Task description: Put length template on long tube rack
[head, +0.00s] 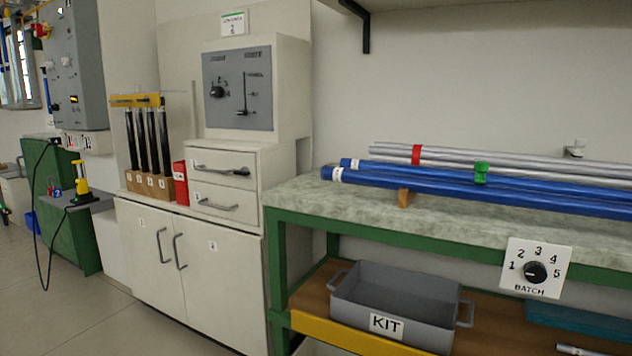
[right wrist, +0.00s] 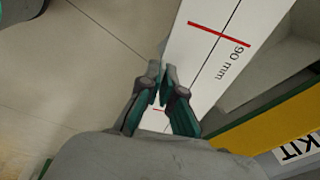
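A white strip with red cross marks and "90 mm" printed on it, the length template (right wrist: 210,62), fills the upper middle of the right wrist view. My right gripper (right wrist: 163,82) is nearly closed, with the template's edge running between its fingers; the right finger overlaps the printed face. The far end of the template is out of frame. In the head view, long blue tubes (head: 480,184) and grey tubes (head: 520,162) lie on the bench, with a wooden support (head: 404,198) beneath; I cannot tell if this is the long tube rack. Neither gripper shows in the head view.
The bench (head: 290,195) has a free left end. Below are a grey KIT tray (head: 385,300) and a yellow shelf edge (head: 335,336), also close at right in the wrist view (right wrist: 275,120). A BATCH dial (head: 535,270) hangs in front. Black rods (head: 152,140) stand on the cabinet.

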